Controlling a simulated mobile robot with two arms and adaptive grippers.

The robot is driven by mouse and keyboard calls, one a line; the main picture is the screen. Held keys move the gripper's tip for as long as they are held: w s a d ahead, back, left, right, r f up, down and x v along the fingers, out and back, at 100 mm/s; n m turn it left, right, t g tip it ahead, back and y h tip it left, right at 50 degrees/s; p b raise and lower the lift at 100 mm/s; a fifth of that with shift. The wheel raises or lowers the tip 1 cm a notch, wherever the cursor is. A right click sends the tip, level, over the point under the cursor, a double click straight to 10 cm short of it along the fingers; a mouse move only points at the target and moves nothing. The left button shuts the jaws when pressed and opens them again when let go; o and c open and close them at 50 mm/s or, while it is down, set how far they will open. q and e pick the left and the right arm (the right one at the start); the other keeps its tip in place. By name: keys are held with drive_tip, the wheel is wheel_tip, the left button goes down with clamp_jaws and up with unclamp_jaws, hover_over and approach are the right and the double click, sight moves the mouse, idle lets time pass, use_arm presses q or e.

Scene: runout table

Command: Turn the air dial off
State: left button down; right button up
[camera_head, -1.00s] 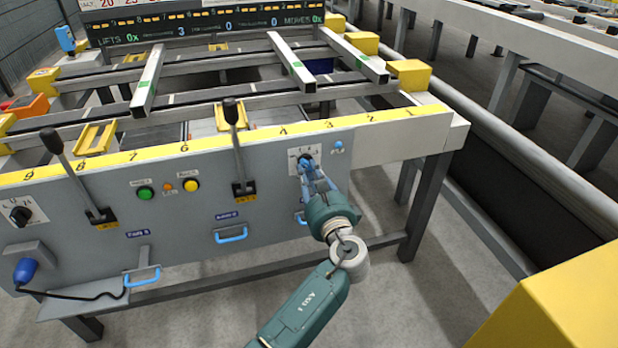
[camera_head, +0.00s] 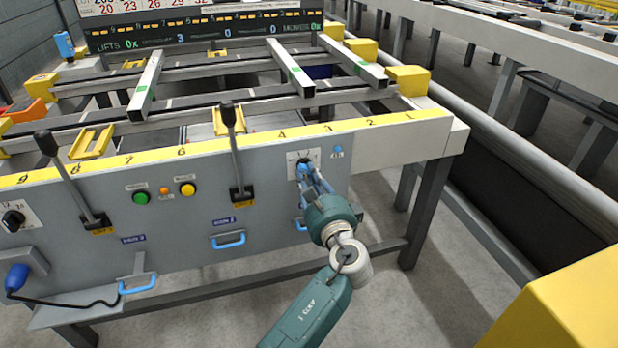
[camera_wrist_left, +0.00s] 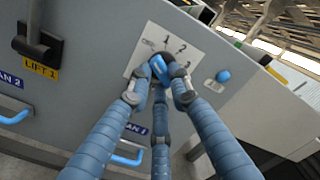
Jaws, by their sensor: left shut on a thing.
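The air dial's white plate (camera_head: 293,158) is on the right part of the grey panel, and it also shows in the left wrist view (camera_wrist_left: 148,40) with several printed marks. The dial's dark knob (camera_wrist_left: 166,58) is mostly hidden behind fingers. My left gripper (camera_head: 306,168) reaches up to the plate from below. In the left wrist view its blue jointed fingers (camera_wrist_left: 163,72) are closed around the knob. The pointer's exact setting is hidden. My right gripper is in neither view.
A blue button (camera_wrist_left: 223,76) sits right of the dial. Left of it stand a lever (camera_head: 234,150), a yellow button (camera_head: 188,189) and a green button (camera_head: 141,197). A blue handle (camera_head: 228,239) sticks out lower down. Another dial (camera_head: 14,218) is at the far left.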

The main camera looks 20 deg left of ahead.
use_arm(q)
drive_tip(key=c, duration=1.6)
unclamp_jaws()
drive_tip(key=shift+o, duration=0.2)
